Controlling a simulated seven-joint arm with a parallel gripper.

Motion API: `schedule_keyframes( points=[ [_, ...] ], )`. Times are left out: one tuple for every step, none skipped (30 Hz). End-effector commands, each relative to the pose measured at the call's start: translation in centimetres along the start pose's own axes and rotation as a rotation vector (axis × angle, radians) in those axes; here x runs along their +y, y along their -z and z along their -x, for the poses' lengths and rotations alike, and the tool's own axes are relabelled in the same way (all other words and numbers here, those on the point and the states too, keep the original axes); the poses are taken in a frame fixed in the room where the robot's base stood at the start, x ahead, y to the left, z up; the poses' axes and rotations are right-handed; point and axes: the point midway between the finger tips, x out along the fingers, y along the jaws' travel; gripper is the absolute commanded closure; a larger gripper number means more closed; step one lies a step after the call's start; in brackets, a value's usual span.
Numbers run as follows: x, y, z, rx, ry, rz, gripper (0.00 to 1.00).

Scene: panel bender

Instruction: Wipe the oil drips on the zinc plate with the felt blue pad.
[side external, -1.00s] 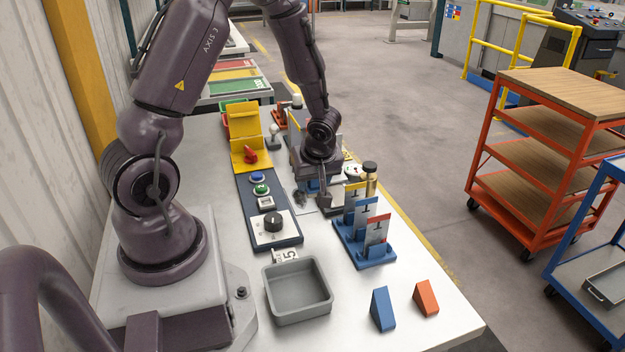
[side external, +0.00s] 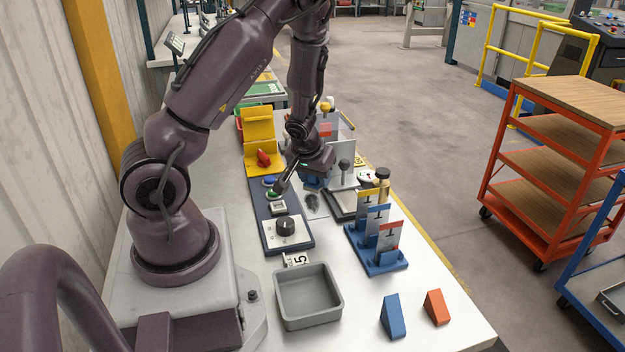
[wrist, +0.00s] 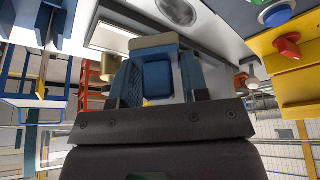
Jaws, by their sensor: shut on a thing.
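My gripper (wrist: 157,82) is shut on the blue pad (wrist: 158,76), whose pale felt edge (wrist: 152,41) shows beyond the fingers in the wrist view. In the side external view my gripper (side external: 308,180) is low over the bench, beside the button panel, with a bit of the blue pad (side external: 312,183) showing under it. The zinc plate (side external: 318,213) lies flat just in front of it, partly hidden by the gripper. A dark oil drip (side external: 311,201) is on the plate. I cannot tell whether the felt touches the plate.
The button panel (side external: 265,216) is close on the left, with the yellow box (side external: 259,158) behind. A dark-edged tray (side external: 343,203), a bottle (side external: 382,180) and the blue tag rack (side external: 375,262) stand close on the right. A grey bin (side external: 308,318) is in front.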

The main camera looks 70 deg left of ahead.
Motion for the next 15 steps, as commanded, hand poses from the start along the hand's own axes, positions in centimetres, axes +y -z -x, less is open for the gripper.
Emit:
schedule_keyframes(
  points=[
    [0.4,0.0,0.0,-0.001,-0.013,-0.031,0.78],
    [0.5,-0.1,-0.1,-0.001,-0.018,-0.044,0.78],
    [0.6,-0.1,-0.1,-0.001,-0.021,-0.052,0.78],
    [0.5,-0.1,-0.2,-0.002,-0.022,-0.055,0.78],
    [0.5,-0.2,-0.3,-0.002,-0.022,-0.057,0.78],
    [0.5,-0.2,-0.5,-0.003,-0.022,-0.058,0.78],
    [0.5,-0.3,-0.6,-0.004,-0.022,-0.058,0.78],
    [0.5,-0.4,-0.8,-0.005,-0.022,-0.056,0.78],
    [0.6,-0.5,-1.1,-0.005,-0.023,-0.058,0.78],
    [0.6,-0.6,-1.3,-0.005,-0.022,-0.056,0.78],
    [0.6,-0.7,-1.5,-0.006,-0.021,-0.057,0.78],
    [0.5,-0.9,-1.9,-0.005,-0.021,-0.057,0.78],
    [0.5,-1.0,-2.1,-0.004,-0.02,-0.056,0.78],
    [0.5,-1.1,-2.4,-0.004,-0.02,-0.057,0.78],
    [0.5,-1.2,-2.7,-0.003,-0.019,-0.055,0.78]
  ],
)
